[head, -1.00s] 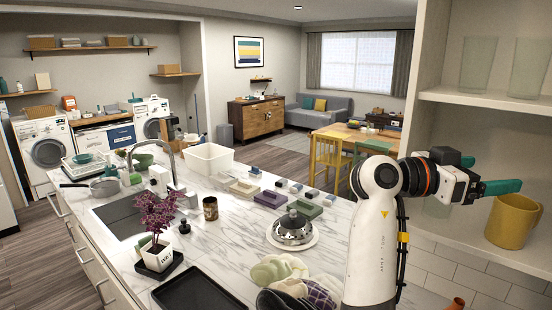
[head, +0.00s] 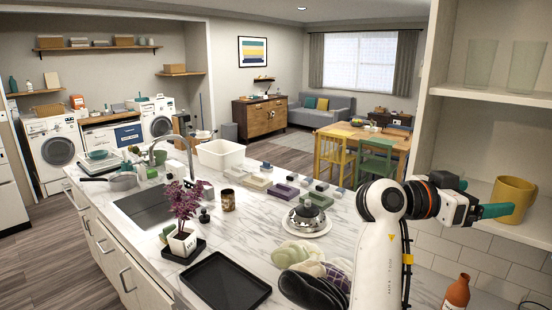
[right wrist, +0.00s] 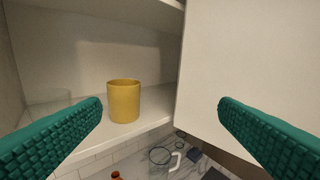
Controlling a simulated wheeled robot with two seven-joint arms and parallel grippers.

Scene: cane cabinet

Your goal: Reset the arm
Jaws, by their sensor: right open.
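My right gripper (head: 486,199) is at the right of the head view, in front of the lower cabinet shelf, with teal fingers. It is open and empty; in the right wrist view the two fingers (right wrist: 160,118) are wide apart. A yellow mug (head: 514,195) stands upright on the lower shelf (head: 520,228), just beyond the gripper. In the right wrist view the mug (right wrist: 124,101) is past the fingertips, nearer the left finger, and not touched. My left gripper is not in view.
Two clear glasses (head: 500,64) stand on the shelf above. A white panel (right wrist: 250,70) fills the right of the right wrist view. An orange-brown bottle (head: 457,292) stands below the gripper. The marble counter (head: 258,235) holds a black tray (head: 226,284), a plant and dishes.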

